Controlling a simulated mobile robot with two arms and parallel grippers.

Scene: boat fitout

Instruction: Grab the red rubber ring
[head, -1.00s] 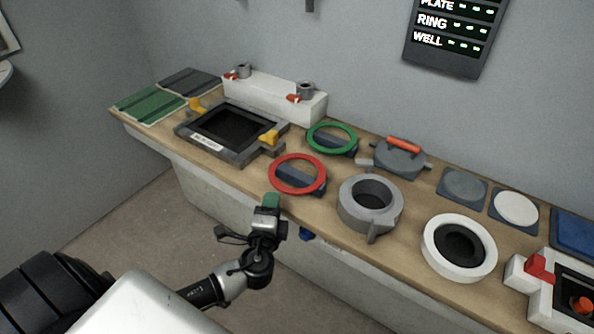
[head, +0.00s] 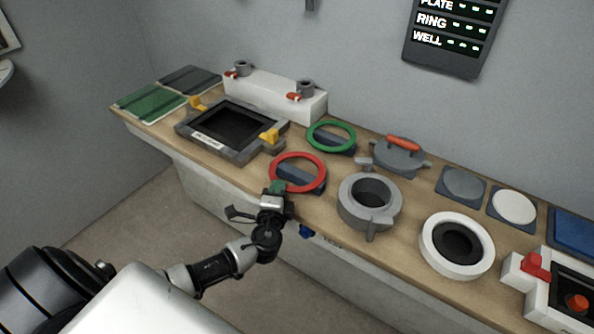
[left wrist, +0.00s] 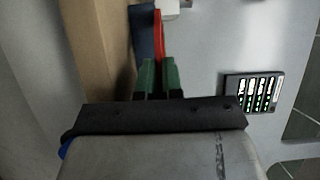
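The red rubber ring (head: 321,184) rests on a dark blue block-shaped holder (head: 297,180) near the front edge of the bench. My left gripper (head: 278,187) is at the ring's front-left rim. In the left wrist view the two green fingertips (left wrist: 160,75) stand apart, with the red ring (left wrist: 158,35) seen edge-on in line with the gap between them. I cannot tell whether the fingers touch it. The blue holder (left wrist: 144,30) is just left of the ring there. My right gripper is not in view.
A green ring (head: 331,124) on a similar holder lies behind the red one. A grey round collar (head: 350,207) stands to the right, and a dark square frame with yellow clips (head: 190,137) to the left. A white ring (head: 432,249) is farther right.

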